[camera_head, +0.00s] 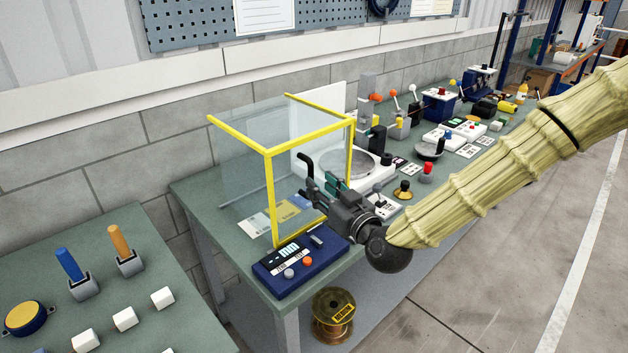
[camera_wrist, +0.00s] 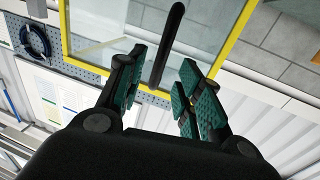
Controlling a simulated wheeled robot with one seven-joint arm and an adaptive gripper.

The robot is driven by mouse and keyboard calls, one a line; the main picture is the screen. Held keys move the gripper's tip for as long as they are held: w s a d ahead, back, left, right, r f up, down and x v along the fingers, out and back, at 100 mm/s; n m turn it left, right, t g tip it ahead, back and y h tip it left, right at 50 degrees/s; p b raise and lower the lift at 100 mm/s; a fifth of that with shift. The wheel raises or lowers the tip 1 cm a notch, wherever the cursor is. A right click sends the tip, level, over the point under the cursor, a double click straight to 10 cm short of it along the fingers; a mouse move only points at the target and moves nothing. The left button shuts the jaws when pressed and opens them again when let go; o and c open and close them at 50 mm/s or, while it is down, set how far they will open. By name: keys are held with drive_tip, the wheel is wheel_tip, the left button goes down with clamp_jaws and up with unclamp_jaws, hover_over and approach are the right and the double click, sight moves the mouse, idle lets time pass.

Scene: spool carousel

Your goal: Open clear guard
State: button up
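The clear guard (camera_head: 270,190) is a see-through box with yellow edge bars, standing on the green bench in the head view. Its pane and yellow frame (camera_wrist: 232,50) fill much of the upper wrist view. A black bar handle (camera_head: 308,164) stands at the guard's front side. In the wrist view the handle (camera_wrist: 168,45) runs between the two green-padded fingers. My gripper (camera_head: 319,189) is at the handle, in front of the guard. In the wrist view my gripper (camera_wrist: 163,75) is open, with a gap between the handle and each finger pad.
A blue control box (camera_head: 300,266) with buttons sits at the bench's front corner, below my gripper. A white turntable unit (camera_head: 372,180) and several small devices stand to the right. A spool (camera_head: 334,316) is below the bench. Open floor (camera_head: 470,290) lies at right.

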drive_tip(key=v, duration=0.6)
drive_tip(key=shift+s, duration=0.2)
drive_tip(key=shift+d, duration=0.1)
drive_tip(key=s+d+f+m+g+h, duration=0.15)
drive_tip(key=s+f+g, duration=0.3)
drive_tip(key=f, duration=0.95)
drive_tip(key=s+d+f+m+g+h, duration=0.1)
drive_tip(key=s+f+g+h, duration=0.15)
drive_tip(key=s+f, duration=0.75)
drive_tip(key=s+d+f+m+g+h, duration=0.1)
drive_tip(key=s+d+f+g, duration=0.3)
drive_tip(key=s+f, duration=0.6)
drive_tip(key=s+d+f+m+g+h, duration=0.2)
drive_tip(key=s+d+f+g, duration=0.3)
drive_tip(key=s+f, duration=0.5)
wheel_tip(320, 180, down, 2)
drive_tip(key=shift+s+d+f+h, duration=0.1)
drive_tip(key=shift+s+d+h, duration=0.25)
drive_tip(key=shift+d+h, duration=0.25)
